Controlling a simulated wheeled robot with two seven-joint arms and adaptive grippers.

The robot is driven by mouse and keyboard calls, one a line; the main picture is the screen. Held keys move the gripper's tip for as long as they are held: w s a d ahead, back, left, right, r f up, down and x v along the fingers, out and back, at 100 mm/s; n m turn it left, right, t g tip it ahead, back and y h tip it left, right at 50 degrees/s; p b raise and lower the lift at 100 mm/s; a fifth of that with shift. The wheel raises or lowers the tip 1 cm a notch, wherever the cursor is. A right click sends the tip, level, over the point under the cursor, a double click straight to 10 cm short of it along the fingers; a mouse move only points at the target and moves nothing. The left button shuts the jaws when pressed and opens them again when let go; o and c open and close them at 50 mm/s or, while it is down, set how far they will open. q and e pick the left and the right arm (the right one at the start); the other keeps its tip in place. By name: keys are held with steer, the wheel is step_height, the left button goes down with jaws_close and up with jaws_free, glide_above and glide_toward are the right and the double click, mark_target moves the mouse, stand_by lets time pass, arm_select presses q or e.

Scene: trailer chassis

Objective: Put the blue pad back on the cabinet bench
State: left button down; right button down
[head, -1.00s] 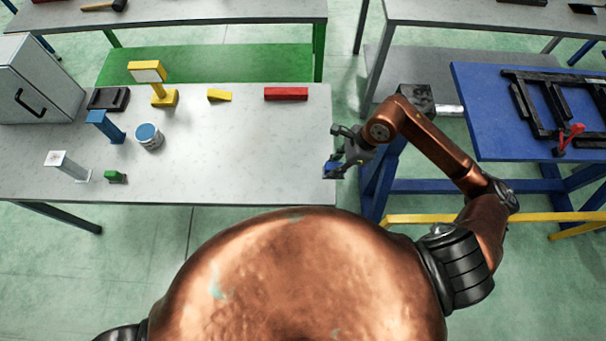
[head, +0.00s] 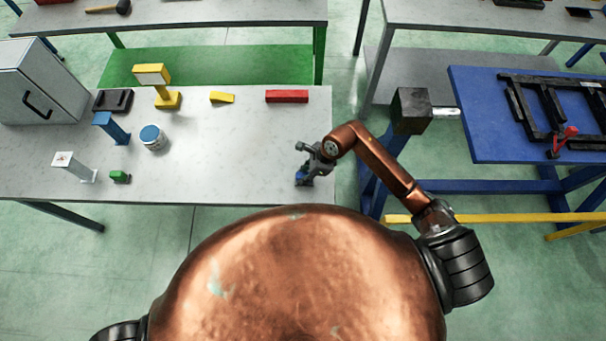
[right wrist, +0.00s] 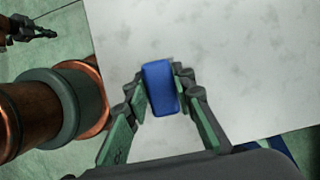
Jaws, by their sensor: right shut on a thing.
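The blue pad (right wrist: 160,87) is a small rounded blue block between the two fingers of my right gripper (right wrist: 161,90) in the right wrist view. The gripper is shut on it. In the head view my right gripper (head: 305,176) is over the right front part of the grey-white bench (head: 230,165) with the cabinet, and only a bit of blue shows at its fingers. I cannot tell whether the pad touches the bench top. The white cabinet (head: 45,85) stands at the bench's left end.
The bench's middle is clear. A blue table (head: 500,135) stands right.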

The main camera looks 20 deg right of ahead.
steer(key=shift+f, duration=0.15)
steer(key=c, duration=2.1)
jaws_free()
steer(key=shift+f, duration=0.1)
steer(key=o, duration=0.4)
steer(key=shift+o, duration=0.2)
steer(key=shift+r, duration=0.2)
steer(key=shift+d+r, duration=0.2)
steer(key=shift+r, duration=0.15)
steer(key=b+v, duration=0.1)
steer(key=v, duration=1)
steer(key=shift+r+b, duration=0.2)
steer(key=shift+b, duration=0.15)
steer(key=shift+s, duration=0.1)
